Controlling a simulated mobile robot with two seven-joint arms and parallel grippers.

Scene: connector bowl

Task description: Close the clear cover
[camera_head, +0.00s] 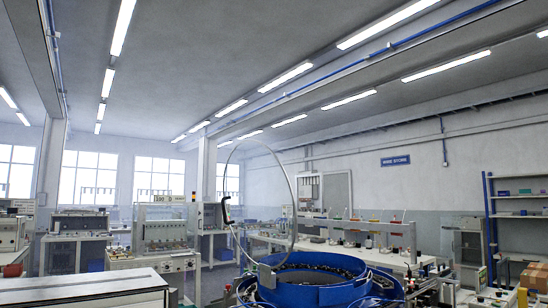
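The clear cover (260,198) is a round transparent disc with a thin rim. It stands raised and steeply tilted above the left side of the blue bowl (310,297), so the bowl is open. A small black handle (226,211) sits on the cover's left edge. A grey bracket (267,276) is at the cover's lower end, by the bowl's rim. Dark small parts (320,268) lie inside the bowl. The lower part of the bowl is cut off by the picture's bottom edge. Neither of my grippers shows in the head view.
A light-topped cabinet (80,290) stands at the lower left. A long white workbench (345,250) with equipment runs behind the bowl. Blue shelves (515,195) and a brown box (534,276) are at the right. The air around the cover looks clear.

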